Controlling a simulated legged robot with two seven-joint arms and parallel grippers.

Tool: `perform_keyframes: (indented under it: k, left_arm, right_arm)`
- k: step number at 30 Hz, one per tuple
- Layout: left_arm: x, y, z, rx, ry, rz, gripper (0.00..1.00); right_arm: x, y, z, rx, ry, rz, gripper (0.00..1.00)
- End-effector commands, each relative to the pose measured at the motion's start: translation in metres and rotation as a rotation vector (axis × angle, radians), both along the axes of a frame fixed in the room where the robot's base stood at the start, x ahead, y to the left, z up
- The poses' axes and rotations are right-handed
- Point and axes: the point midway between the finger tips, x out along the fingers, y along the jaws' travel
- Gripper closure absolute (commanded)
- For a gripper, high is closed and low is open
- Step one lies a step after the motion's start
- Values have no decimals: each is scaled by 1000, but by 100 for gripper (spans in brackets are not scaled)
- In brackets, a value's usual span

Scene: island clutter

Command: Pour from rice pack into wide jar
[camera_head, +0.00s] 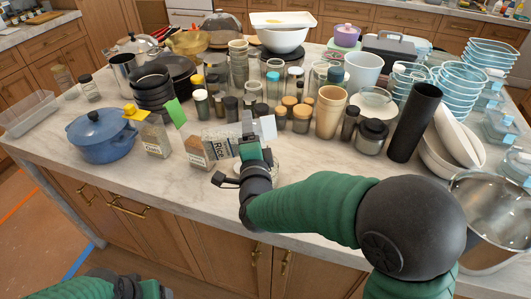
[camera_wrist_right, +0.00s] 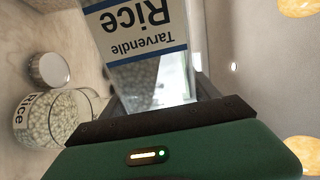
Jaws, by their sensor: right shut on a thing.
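The rice pack (camera_head: 220,148), clear with a white label reading Rice, is held by my right gripper (camera_head: 248,150) above the front of the island. In the right wrist view the pack (camera_wrist_right: 140,30) stands out from the jaws, its label upside down in the picture. A round clear jar (camera_wrist_right: 52,117) labelled Rice, with pale grains in it, is at left in that view; it seems to be the wide jar. A round metallic lid (camera_wrist_right: 48,68) lies beside it. In the head view my gripper and arm mostly hide the jar. Only part of my left arm shows at the bottom left.
A blue pot (camera_head: 100,138), a pack labelled Corn (camera_head: 153,138) and another pack (camera_head: 196,152) stand to the left. Several spice jars crowd behind the gripper. A tall black cylinder (camera_head: 414,123) and a steel pot (camera_head: 490,215) stand right. The front-left counter edge is clear.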

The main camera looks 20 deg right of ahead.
Motion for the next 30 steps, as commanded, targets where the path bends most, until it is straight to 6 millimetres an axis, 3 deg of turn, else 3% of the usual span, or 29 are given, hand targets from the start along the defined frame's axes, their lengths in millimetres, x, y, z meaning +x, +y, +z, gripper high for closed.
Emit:
perform_keyframes:
  k: [30]
  left_arm:
    - [0, 0, -14, 0, 0, 0, 23]
  right_arm:
    - [0, -2, -5, 58, -10, 0, 86]
